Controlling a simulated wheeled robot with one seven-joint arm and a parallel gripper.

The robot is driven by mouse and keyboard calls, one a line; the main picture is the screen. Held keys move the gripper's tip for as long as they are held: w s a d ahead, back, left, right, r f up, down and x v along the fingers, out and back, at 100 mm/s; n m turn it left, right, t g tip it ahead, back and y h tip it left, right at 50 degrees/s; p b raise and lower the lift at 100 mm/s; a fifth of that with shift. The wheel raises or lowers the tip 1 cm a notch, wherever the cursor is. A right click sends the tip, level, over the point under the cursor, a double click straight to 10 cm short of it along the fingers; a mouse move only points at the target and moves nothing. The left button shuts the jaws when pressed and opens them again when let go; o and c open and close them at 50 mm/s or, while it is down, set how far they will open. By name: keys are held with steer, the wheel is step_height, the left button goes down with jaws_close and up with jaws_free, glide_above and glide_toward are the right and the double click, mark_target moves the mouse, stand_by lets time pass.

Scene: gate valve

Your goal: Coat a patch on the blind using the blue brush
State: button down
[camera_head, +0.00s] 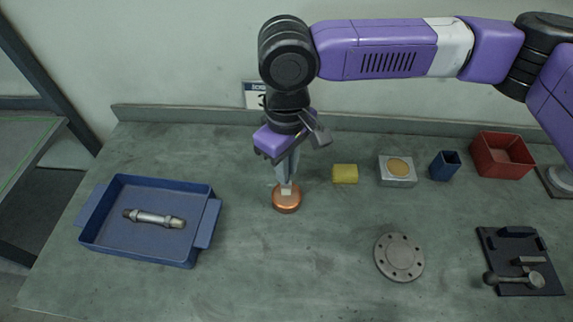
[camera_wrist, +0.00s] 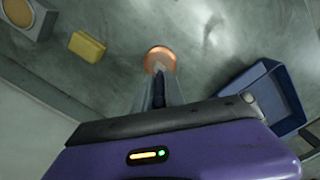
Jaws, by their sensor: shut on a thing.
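The blind, a grey round flange (camera_head: 400,257) with a ring of bolt holes, lies flat on the bench right of centre, apart from my gripper. My gripper (camera_head: 287,188) points down, its fingers close together at the top of a copper-coloured round thing (camera_head: 286,202). The copper thing also shows in the wrist view (camera_wrist: 160,56), beyond the fingertips (camera_wrist: 160,70). A small pale part shows at the fingertips; the fingers hide the exact grip. The copper thing appears to sit on the bench. I cannot make out a blue brush in either view.
A blue tray (camera_head: 207,225) with a metal fitting (camera_head: 154,218) stands left. Along the back are a yellow block (camera_head: 345,173), a grey block with a round tan top (camera_head: 398,170), a dark blue cup (camera_head: 444,167) and a red bin (camera_head: 502,157). A black tool plate (camera_head: 500,243) lies right.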

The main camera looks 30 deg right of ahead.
step_height(320, 180, up, 7)
steer(key=p, duration=0.7)
stand_by(0.9)
